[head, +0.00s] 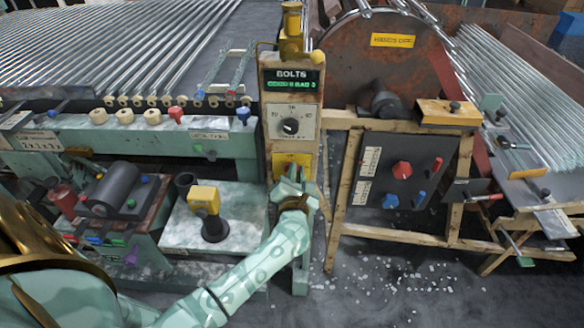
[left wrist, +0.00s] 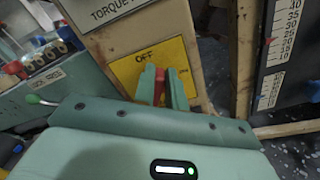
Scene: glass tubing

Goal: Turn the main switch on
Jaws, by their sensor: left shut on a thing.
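The main switch shows as a yellow plate (head: 282,159) low on the tan post, below the dial. In the left wrist view the yellow plate (left wrist: 126,72) reads "OFF" at its top, with smaller dark text at its right that I cannot read. A red lever (left wrist: 160,88) stands out from the plate. My left gripper (head: 291,177) is at the plate, and in the left wrist view its green fingers (left wrist: 163,84) are shut on the red lever from both sides. The fingers hide part of the plate and most of the lever. My right gripper is in neither view.
Above the switch are a dial (head: 290,126) and a lit "BOLTS" display (head: 292,82). A dark panel (head: 400,171) with red and blue knobs stands to the right. A yellow-headed tool (head: 204,199) stands left of my forearm. Debris litters the floor at the right.

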